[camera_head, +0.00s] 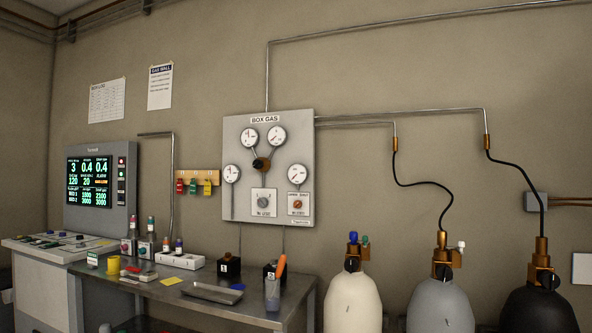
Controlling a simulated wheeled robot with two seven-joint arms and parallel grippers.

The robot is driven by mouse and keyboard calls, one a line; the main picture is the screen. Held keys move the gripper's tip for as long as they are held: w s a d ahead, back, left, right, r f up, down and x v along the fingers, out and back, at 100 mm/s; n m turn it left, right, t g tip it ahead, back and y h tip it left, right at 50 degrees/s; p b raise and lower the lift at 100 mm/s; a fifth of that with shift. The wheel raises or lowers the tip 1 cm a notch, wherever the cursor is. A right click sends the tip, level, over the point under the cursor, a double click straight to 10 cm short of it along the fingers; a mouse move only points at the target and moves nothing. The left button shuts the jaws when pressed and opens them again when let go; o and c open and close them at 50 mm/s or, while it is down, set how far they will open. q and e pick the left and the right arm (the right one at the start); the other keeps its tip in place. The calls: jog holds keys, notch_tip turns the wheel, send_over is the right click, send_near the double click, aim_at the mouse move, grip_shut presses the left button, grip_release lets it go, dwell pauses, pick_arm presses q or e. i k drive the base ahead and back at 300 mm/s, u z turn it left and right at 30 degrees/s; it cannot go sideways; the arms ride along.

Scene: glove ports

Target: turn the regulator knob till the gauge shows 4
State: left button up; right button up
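The grey BOX GAS panel (308,130) is fixed to the wall near the middle of the head view. A dark knob on a brass regulator body (261,164) sits on it below two round white gauges, the upper left gauge (249,137) and the upper right gauge (276,136). A lower left gauge (231,173) and a lower right gauge (297,174) flank the regulator. The dial numbers and needle readings are too small to tell. Neither of my grippers is in view.
Below the regulator are a grey knob (264,201) and an orange knob (297,204) on plates. A cluttered metal bench (248,311) stands below the panel. Cream (352,303), grey (440,305) and black (540,312) cylinders stand at right. A display console (99,182) is at left.

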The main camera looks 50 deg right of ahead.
aim_at(258, 164)
jog(key=z, duration=0.95)
jog(key=i, duration=0.85)
jog(key=z, duration=1.05)
